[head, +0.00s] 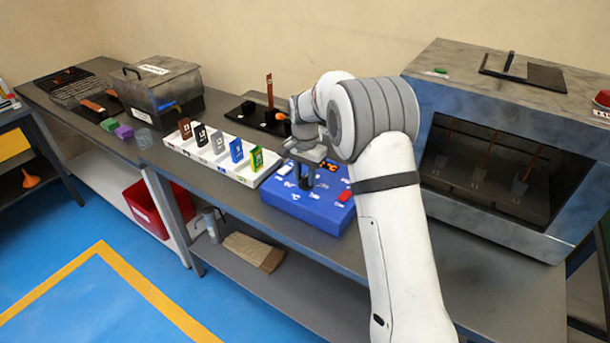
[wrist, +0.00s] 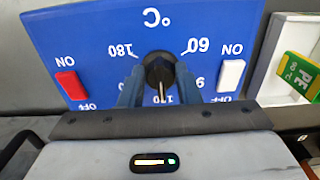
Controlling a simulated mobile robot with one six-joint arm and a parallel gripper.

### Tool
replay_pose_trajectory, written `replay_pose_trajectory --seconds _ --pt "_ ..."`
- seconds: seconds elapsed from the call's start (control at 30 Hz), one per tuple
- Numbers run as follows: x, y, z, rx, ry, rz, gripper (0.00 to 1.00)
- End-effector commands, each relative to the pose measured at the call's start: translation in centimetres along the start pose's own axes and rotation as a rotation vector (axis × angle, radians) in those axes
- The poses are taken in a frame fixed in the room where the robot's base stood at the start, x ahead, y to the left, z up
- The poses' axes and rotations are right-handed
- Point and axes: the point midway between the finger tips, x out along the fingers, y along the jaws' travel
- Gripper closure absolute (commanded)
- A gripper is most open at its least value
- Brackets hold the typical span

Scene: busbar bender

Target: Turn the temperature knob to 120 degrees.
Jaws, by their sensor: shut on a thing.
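The temperature knob (wrist: 158,70) is black and round, on the blue control panel (wrist: 90,35). My gripper (wrist: 159,78) is shut on the knob, one finger on each side. The knob's white pointer line points down in the wrist view, towards a partly hidden label between my fingers that looks like 120. The 180 and 60 labels are clear at the upper left and right; another label is partly covered by a finger.
A red switch (wrist: 71,85) and a white switch (wrist: 231,75) flank the knob. A white tray (head: 215,165) with several coloured cards stands left of the box.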

Motion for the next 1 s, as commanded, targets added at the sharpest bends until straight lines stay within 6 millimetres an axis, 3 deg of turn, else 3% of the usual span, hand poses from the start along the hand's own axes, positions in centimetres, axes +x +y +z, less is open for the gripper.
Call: replay_pose_trajectory --seconds 0.47,0.5,0.77,1.0 --pt "-0.28 -0.18 -0.12 0.015 0.006 -0.006 0.93" --pt "-0.28 -0.18 -0.13 0.015 0.006 -0.006 0.69" --pt "-0.14 -0.09 -0.07 0.015 0.003 -0.003 0.49" --pt "-0.2 -0.05 -0.06 0.015 0.002 -0.002 0.49"
